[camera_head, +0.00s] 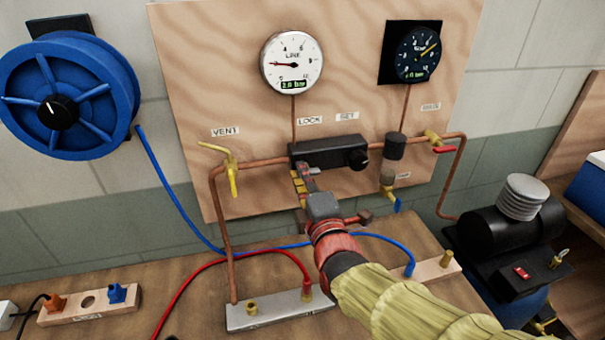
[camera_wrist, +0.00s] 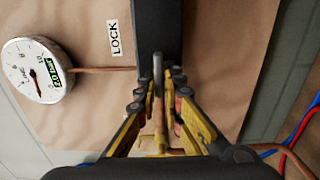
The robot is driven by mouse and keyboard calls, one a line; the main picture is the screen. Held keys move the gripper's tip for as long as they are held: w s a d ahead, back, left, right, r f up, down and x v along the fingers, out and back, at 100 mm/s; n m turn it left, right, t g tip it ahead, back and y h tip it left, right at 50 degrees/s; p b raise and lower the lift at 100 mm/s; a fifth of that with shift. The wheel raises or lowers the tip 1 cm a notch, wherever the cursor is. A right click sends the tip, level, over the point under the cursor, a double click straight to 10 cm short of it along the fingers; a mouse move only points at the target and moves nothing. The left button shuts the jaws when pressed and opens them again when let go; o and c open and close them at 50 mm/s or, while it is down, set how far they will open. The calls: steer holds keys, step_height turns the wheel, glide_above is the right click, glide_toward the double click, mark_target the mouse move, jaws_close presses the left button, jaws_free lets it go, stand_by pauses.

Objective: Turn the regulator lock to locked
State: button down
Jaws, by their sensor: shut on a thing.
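The regulator (camera_head: 330,153) is a black block on the wooden panel, with a round knob at its right end. Its dark body also fills the top of the wrist view (camera_wrist: 157,25). My gripper (camera_head: 304,182) reaches up to the block's left end, below the LOCK label (camera_head: 310,120). In the wrist view, my gripper (camera_wrist: 161,85) is shut on a thin grey lock lever (camera_wrist: 158,68), which stands between the yellow and black fingers. The lever's base is partly hidden, and its lock position cannot be read.
The LINE gauge (camera_head: 291,63) and a dark gauge (camera_head: 417,53) hang above. Blue and red hoses (camera_head: 190,285) cross the bench below. A compressor (camera_head: 510,235) stands at right.

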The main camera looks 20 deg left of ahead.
steer(key=c, duration=2)
jaws_free()
steer(key=shift+o, duration=0.2)
steer(key=v, duration=1.2)
steer(key=s+f+m+g+h, duration=0.2)
steer(key=s+f+m+g, duration=0.15)
steer(key=f+m, duration=0.45)
steer(key=s+d+f+m+g+h, duration=0.3)
steer(key=d+f+m+g, duration=0.1)
steer(key=d+f, duration=0.35)
steer(key=s+d+r+m+h, duration=0.1)
steer(key=d+m, duration=0.3)
steer(key=d, duration=0.5)
steer(key=s+d+r+m+h, duration=0.2)
steer(key=d+m, duration=0.3)
steer(key=d, duration=0.5)
steer(key=s+d+r+m+h, duration=0.2)
steer(key=d+m, duration=0.3)
steer(key=d, duration=0.5)
steer(key=shift+r+g+h, duration=0.35)
steer(key=shift+r+h, duration=0.15)
steer(key=shift+h, duration=0.3)
